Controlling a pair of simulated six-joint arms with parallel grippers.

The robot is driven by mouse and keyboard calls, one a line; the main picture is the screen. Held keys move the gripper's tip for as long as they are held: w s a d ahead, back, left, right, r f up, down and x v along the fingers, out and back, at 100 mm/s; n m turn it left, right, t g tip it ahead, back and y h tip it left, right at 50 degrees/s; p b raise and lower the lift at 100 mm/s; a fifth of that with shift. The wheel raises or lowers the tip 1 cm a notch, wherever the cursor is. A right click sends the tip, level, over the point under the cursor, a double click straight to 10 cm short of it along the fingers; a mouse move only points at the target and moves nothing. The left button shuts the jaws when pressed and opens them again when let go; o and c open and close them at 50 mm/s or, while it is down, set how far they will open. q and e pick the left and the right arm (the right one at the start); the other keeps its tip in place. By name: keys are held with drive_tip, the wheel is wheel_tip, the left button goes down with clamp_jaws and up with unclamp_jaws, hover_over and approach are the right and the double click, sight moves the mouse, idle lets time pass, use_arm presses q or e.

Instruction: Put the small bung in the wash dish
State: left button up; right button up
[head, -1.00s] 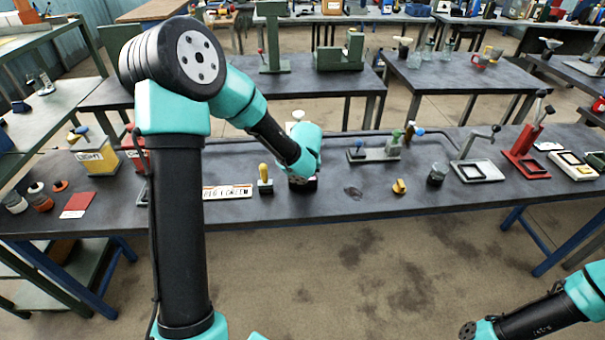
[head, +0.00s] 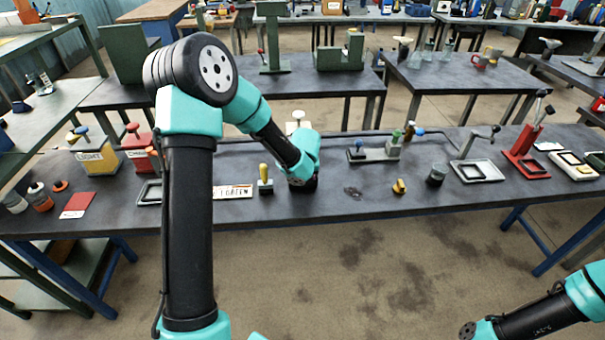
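My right gripper (head: 468,331) is low at the bottom right, off the table.
A dark round pot (head: 437,174) stands right of the yellow piece. A grey stand with coloured knobs (head: 378,151) is behind. A yellow can (head: 96,156) and a red can (head: 137,154) stand at the left. The front strip between gripper and yellow piece is clear except a dark stain.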

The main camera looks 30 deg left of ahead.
use_arm(q)
drive_tip(key=shift+f, duration=0.2)
drive_tip(key=o, duration=0.7)
drive_tip(key=shift+c, duration=0.2)
drive_tip(key=shift+r, duration=0.1)
drive_tip(key=v, duration=1.2)
